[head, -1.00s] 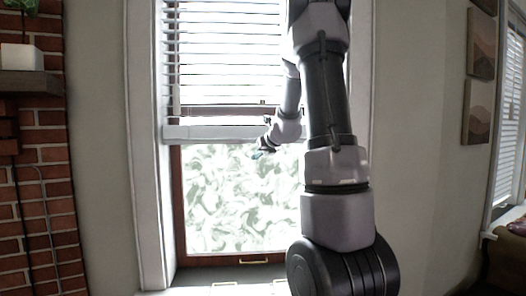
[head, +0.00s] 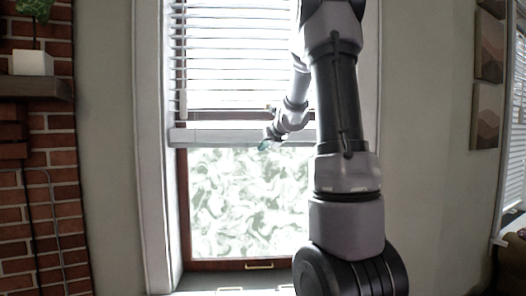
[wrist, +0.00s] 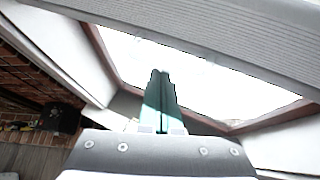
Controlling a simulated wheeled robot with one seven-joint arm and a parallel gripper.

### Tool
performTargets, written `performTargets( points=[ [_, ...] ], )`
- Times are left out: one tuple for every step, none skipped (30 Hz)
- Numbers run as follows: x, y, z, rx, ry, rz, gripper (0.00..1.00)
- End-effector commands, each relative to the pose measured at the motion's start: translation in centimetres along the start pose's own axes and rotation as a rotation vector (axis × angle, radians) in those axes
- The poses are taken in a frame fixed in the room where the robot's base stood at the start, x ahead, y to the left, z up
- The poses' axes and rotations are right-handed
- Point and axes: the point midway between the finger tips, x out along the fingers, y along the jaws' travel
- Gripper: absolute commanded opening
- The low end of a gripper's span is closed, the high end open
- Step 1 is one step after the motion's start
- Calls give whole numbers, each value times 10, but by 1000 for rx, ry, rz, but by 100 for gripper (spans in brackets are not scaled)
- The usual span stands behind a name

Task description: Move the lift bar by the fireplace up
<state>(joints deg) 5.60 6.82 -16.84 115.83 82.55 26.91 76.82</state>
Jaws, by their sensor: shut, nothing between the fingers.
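The lift bar (head: 210,137) is the pale grey rail along the bottom of the white window blind. It hangs level across the window, with the glass uncovered below it. My gripper (head: 263,145) is at the bar's lower edge, near the middle of the window. In the wrist view the bar (wrist: 215,42) crosses the top as a ribbed grey band. The teal fingers of my gripper (wrist: 160,73) are together and empty, with their tips just below the band in the picture. I cannot tell whether they touch it. My arm hides the bar's right part.
A brick fireplace (head: 50,195) with a mantel shelf (head: 35,88) and a potted plant (head: 33,62) stands at the left. The window frame (head: 184,205) surrounds the glass, with a brass handle (head: 259,267) low down. Pictures (head: 487,115) hang on the right wall.

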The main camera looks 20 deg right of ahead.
Motion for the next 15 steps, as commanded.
performTargets(
  points=[
    [-5,1,9,-4,-7,0,0],
    [-8,1,14,-4,-8,0,0],
    [-12,2,21,-5,-8,0,0],
    [-15,2,27,-4,-9,0,0],
    [-19,3,33,-6,-9,0,0],
    [-24,4,42,-6,-11,0,0],
    [-29,5,50,-6,-11,0,0],
    [-33,5,57,-8,-11,0,0],
    [-39,6,68,-8,-11,-1,0],
    [-44,7,76,-7,-13,-1,0],
    [-50,8,85,-6,-13,0,0],
    [-56,8,96,-6,-13,-1,0],
    [-61,9,105,-7,-13,-1,0],
    [-66,10,114,-6,-13,-1,0],
    [-74,11,126,-6,-14,-2,0]
  ],
)
